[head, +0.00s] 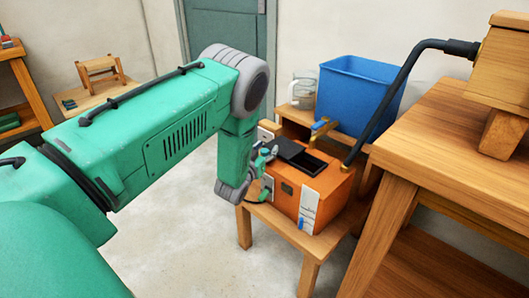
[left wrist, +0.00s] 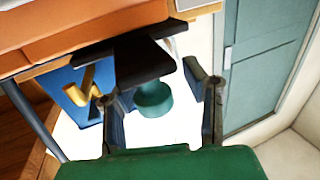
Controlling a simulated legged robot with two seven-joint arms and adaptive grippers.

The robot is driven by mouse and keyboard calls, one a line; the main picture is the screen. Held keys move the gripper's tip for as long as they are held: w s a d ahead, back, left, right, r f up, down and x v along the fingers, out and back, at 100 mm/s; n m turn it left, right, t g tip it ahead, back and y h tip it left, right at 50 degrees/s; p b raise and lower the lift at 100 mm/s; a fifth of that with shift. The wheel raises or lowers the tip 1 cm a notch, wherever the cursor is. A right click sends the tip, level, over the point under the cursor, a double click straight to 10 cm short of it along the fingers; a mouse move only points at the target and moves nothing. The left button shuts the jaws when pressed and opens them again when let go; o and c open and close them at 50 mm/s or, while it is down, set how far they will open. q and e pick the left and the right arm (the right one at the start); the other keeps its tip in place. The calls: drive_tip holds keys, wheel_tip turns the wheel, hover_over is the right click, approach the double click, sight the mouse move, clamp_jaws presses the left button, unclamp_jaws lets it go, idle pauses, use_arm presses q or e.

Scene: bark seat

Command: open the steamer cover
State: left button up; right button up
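The steamer (head: 311,195) is an orange box on a small wooden table. A dark rectangular cover (head: 293,151) shows on its top, with a dark recessed area beside it; how far the cover stands open is hard to tell. My left gripper (head: 264,158) is at the steamer's left side, close to the cover. In the left wrist view, the left gripper (left wrist: 157,85) has its fingers spread. A dark flat piece (left wrist: 143,62) and a green round part (left wrist: 154,99) show between and beyond them; contact is unclear. My right gripper is not in view.
A black hose (head: 394,95) runs from a wooden box at the right down to the steamer. A blue bin (head: 357,92) and glass jug (head: 302,90) stand behind. A large wooden table (head: 440,130) is close on the right. Floor is clear at front left.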

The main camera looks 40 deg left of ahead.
use_arm(q)
drive_tip(key=v, duration=1.2)
drive_tip(key=shift+f, duration=0.1)
drive_tip(key=shift+d, duration=0.1)
drive_tip(key=s+d+f+g+h+p, duration=0.2)
drive_tip(key=s+d+f+g+p, duration=0.2)
drive_tip(key=s+d+g, duration=0.15)
drive_tip(key=s+d+m+g+h+p, duration=0.1)
drive_tip(key=s+d+g, duration=0.4)
drive_tip(key=s, duration=0.7)
drive_tip(key=s+d+f+m+g+h+p, duration=0.1)
drive_tip(key=s+d+g+p, duration=0.3)
drive_tip(key=s, duration=0.8)
drive_tip(key=d+m+g, duration=0.1)
drive_tip(key=d+g, duration=0.1)
drive_tip(key=d, duration=0.1)
drive_tip(key=shift+s, duration=0.3)
drive_tip(key=shift+w+f, duration=0.1)
drive_tip(key=shift+w, duration=0.05)
